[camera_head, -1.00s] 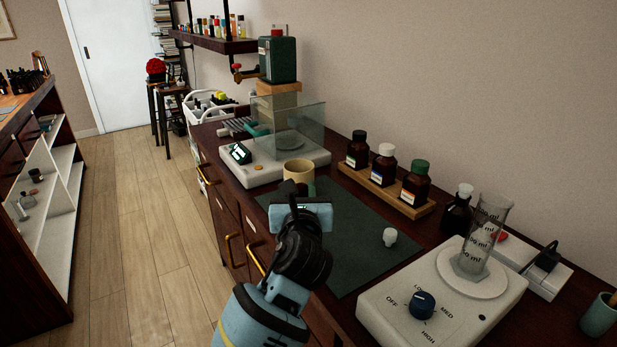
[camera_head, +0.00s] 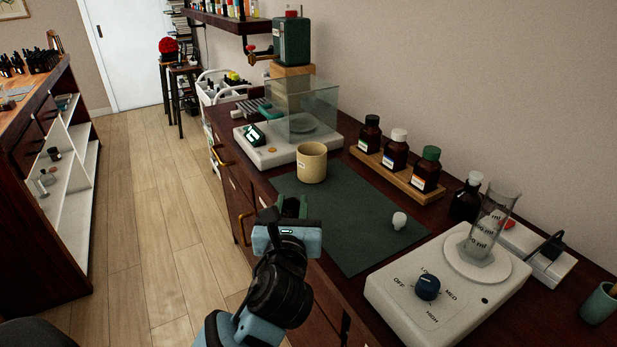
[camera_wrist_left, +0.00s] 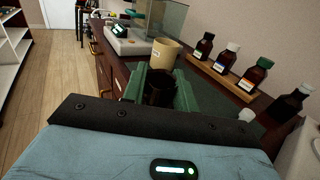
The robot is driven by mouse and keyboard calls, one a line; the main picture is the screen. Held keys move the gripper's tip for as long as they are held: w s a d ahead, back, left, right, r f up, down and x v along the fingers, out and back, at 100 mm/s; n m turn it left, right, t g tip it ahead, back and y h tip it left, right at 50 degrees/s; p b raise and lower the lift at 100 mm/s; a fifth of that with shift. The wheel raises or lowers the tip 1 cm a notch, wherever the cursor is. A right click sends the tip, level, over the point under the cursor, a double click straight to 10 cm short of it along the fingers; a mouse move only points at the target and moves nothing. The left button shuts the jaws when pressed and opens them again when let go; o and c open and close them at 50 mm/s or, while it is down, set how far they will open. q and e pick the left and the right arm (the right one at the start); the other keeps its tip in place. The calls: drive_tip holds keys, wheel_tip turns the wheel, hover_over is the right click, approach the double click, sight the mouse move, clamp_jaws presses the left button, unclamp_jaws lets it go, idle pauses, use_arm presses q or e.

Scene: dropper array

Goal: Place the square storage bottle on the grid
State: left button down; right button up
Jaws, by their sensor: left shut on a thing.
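My left gripper (camera_head: 290,207) is above the front edge of the dark wooden counter, in front of the beige mug. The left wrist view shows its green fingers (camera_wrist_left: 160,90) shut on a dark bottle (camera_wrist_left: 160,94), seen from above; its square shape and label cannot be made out. In the head view the bottle is mostly hidden by the gripper. Several small dark bottles (camera_head: 42,63) stand on the wooden bench at the far left; no grid can be made out clearly. My right gripper is not in view.
On the counter are the mug (camera_head: 311,164), a balance with a glass shield (camera_head: 268,152), a dark green mat (camera_head: 345,215), a wooden rack of bottles (camera_head: 400,172) and a hotplate (camera_head: 450,285) with a glass cylinder (camera_head: 487,235). The floor (camera_head: 155,200) between counter and bench is clear.

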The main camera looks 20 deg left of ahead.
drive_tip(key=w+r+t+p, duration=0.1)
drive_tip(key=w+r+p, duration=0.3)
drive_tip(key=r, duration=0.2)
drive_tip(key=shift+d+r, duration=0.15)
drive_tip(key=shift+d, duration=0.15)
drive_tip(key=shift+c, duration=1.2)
use_arm(q)
drive_tip(key=s+f+m+h, duration=0.1)
drive_tip(key=s+m+h, duration=0.1)
drive_tip(key=s, duration=0.6)
drive_tip(key=s+f+m+t+h, duration=0.1)
drive_tip(key=s+h, duration=0.3)
drive_tip(key=s, duration=0.5)
drive_tip(key=shift+d+f+m, duration=0.25)
drive_tip(key=shift+f+m, duration=0.25)
drive_tip(key=shift+f, duration=0.05)
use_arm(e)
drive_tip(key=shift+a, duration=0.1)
